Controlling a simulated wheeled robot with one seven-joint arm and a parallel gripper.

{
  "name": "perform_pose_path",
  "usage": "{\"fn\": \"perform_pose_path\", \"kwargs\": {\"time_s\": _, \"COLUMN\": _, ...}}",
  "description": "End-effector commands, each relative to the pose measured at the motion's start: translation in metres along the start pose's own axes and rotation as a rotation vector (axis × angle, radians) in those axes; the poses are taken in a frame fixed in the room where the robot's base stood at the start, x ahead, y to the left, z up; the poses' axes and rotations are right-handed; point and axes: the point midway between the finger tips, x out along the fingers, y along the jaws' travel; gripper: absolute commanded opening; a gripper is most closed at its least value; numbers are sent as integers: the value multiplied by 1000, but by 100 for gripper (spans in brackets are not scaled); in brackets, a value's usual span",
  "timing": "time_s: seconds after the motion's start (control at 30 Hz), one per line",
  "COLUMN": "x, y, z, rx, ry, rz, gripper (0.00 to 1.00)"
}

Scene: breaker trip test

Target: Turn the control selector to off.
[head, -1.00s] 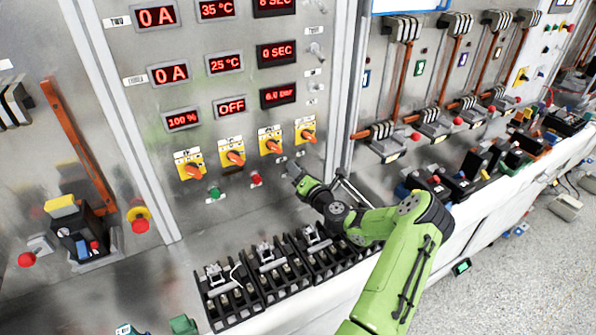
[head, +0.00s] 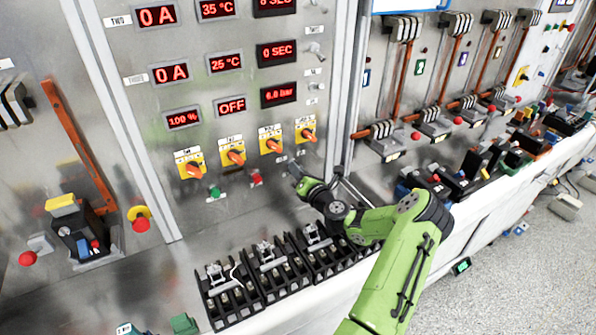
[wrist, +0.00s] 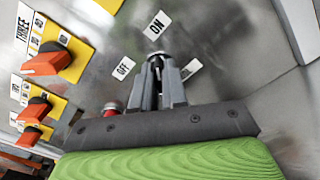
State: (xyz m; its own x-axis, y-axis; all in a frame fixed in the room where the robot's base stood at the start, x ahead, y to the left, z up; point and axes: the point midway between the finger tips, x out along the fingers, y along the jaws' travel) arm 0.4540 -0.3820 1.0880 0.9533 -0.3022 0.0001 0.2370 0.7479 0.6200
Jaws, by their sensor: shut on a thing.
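Orange rotary switches on yellow plates (head: 271,143) are just above my gripper. A red button (head: 256,179) and a green button (head: 214,191) are to its left. Black terminal blocks (head: 268,272) stand on the ledge below. A vertical panel post (head: 341,90) is to the right.

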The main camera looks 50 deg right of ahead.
Motion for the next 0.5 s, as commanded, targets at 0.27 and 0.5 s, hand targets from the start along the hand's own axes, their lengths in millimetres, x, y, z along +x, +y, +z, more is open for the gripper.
{"fn": "perform_pose_path", "kwargs": {"time_s": 0.27, "x": 0, "y": 0, "z": 0, "rx": -232, "ry": -1, "rz": -1, "gripper": 0}}
{"fn": "perform_pose_path", "kwargs": {"time_s": 0.5, "x": 0, "y": 0, "z": 0, "rx": -462, "ry": 0, "rz": 0, "gripper": 0}}
